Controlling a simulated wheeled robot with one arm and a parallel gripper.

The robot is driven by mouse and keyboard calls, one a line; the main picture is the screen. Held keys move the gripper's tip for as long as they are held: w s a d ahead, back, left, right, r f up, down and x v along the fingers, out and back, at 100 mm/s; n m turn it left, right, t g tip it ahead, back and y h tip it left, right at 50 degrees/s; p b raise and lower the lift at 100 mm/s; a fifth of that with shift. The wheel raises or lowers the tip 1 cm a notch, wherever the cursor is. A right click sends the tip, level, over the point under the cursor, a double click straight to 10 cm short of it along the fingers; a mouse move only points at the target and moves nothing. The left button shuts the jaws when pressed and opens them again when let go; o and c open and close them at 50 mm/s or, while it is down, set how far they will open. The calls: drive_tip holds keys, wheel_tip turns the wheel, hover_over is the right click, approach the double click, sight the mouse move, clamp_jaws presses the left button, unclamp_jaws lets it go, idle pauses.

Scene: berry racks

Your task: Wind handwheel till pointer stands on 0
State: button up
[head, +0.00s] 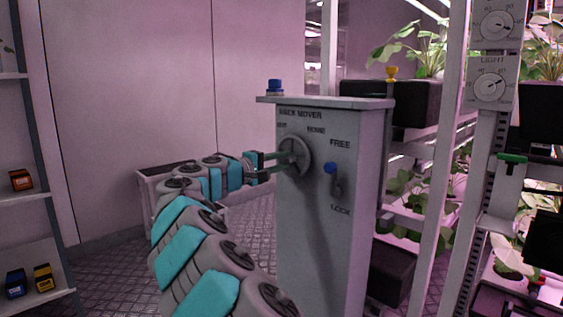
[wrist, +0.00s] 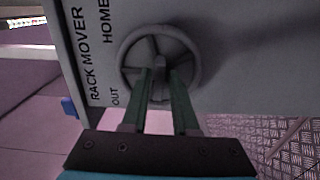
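The grey round handwheel (head: 295,156) is on the front of a grey box marked RACK MOVER (head: 325,215), between the words OUT, HOME and FREE. It also shows in the wrist view (wrist: 194,52). My gripper (head: 283,159) is at the wheel's face, its two green fingers pointing at the hub. In the wrist view the fingertips (wrist: 162,73) stand apart on either side of a grey bar across the hub, apparently with small gaps. Contact is unclear. I see no pointer or 0 mark at the wheel. Two pointer dials, upper (head: 495,25) and lower, marked LIGHT (head: 490,86), are on a post; their figures are too small to read.
Plant racks (head: 450,190) stand at right. A shelf with small boxes (head: 22,180) is at left. A low grey bench (head: 165,172) stands behind my arm.

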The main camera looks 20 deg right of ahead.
drive_tip(key=shift+o, duration=1.1)
drive_tip(key=shift+a, duration=0.15)
drive_tip(key=v, duration=0.7)
drive_tip(key=shift+a+p, duration=0.3)
drive_tip(key=shift+p, duration=0.1)
drive_tip(key=shift+s+d+r, duration=0.1)
drive_tip(key=shift+s, duration=0.05)
